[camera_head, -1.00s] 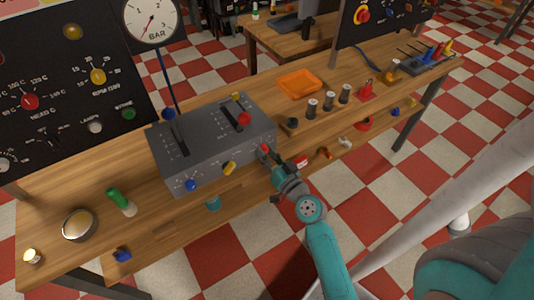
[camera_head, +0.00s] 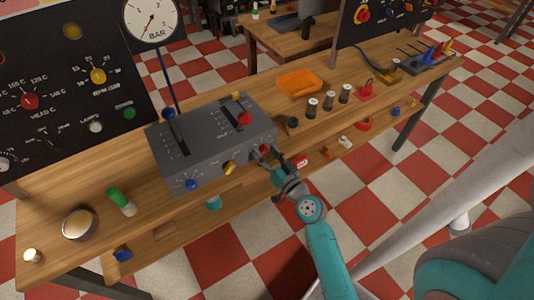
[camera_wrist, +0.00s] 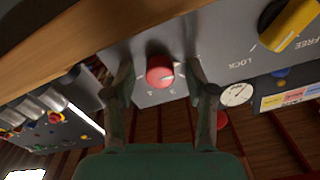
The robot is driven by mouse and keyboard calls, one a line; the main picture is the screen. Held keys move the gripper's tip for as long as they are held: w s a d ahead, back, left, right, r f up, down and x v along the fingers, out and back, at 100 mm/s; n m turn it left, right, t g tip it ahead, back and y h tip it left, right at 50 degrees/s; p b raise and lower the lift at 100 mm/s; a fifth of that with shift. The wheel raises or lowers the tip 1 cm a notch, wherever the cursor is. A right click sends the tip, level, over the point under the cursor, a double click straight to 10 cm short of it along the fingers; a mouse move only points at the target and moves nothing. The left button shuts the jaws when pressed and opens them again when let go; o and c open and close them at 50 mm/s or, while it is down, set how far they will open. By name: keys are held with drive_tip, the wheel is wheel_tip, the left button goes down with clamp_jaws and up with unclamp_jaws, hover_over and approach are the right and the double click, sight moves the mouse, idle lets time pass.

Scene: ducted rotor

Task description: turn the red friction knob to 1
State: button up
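The red friction knob (camera_wrist: 160,70) is on the front face of the grey control box, with a pale pointer line towards the right in the wrist view. The printed marks 3 and 4 show just below it; a mark 1 cannot be made out. My gripper (camera_wrist: 158,78) is open, with one finger on each side of the knob and a gap on both sides. In the head view the knob (camera_head: 264,149) shows at the box's right front end, with my gripper (camera_head: 270,158) right at it.
A yellow knob (camera_wrist: 290,25) marked LOCK and FREE sits on the same face. The grey box (camera_head: 210,150) has two levers on top and a blue knob (camera_head: 191,184) at its left front. An orange tray (camera_head: 300,84) and several small cylinders stand behind to the right.

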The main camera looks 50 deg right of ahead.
drive_tip(key=shift+s, duration=0.1)
drive_tip(key=v, duration=1.1)
drive_tip(key=shift+s, duration=0.35)
drive_tip(key=shift+a, duration=0.25)
drive_tip(key=s+a+f+n+g+y, duration=0.1)
drive_tip(key=s+a+f+g, duration=0.3)
drive_tip(key=s+a, duration=0.65)
drive_tip(key=s+a+r+n+t+y, duration=0.1)
drive_tip(key=s+a+r+n+y, duration=0.3)
drive_tip(key=s, duration=0.6)
drive_tip(key=a+r+n, duration=0.2)
drive_tip(key=a+r, duration=0.1)
drive_tip(key=r, duration=0.1)
drive_tip(key=shift+a, duration=0.25)
